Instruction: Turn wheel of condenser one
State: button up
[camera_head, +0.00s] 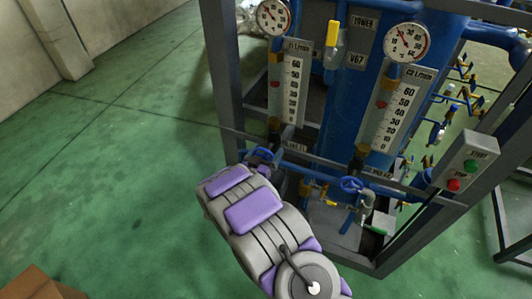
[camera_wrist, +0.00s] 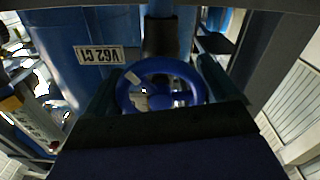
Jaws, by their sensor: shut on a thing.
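The blue wheel of condenser one (camera_wrist: 160,86) is in the middle of the wrist view, between the two dark fingers of my gripper (camera_wrist: 158,88). My gripper is shut on it, with a finger at its left and right sides. A label reading V62 C1 (camera_wrist: 100,55) shows upside down just behind it. In the head view, part of this blue wheel (camera_head: 262,154) shows at the far end of my arm, below the C1 scale (camera_head: 291,84). My arm hides the gripper and much of the wheel there.
A second blue wheel (camera_head: 350,184) sits to the right, under the C2 scale (camera_head: 398,108). Grey frame posts (camera_head: 222,70) and a red-and-green button box (camera_head: 466,164) stand around the rig. The green floor at left is mostly clear. A brown box (camera_head: 38,284) is at lower left.

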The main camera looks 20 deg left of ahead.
jog(key=shift+a+m, duration=0.1)
jog(key=shift+m, duration=0.4)
jog(key=o, duration=0.8)
jog(key=shift+a, duration=0.1)
jog(key=s+a+p, duration=0.1)
jog(key=s+p, duration=0.1)
jog(key=s, duration=1.5)
jog(key=shift+s+a, duration=0.15)
jog(key=shift+a, duration=0.1)
jog(key=shift+f, duration=0.1)
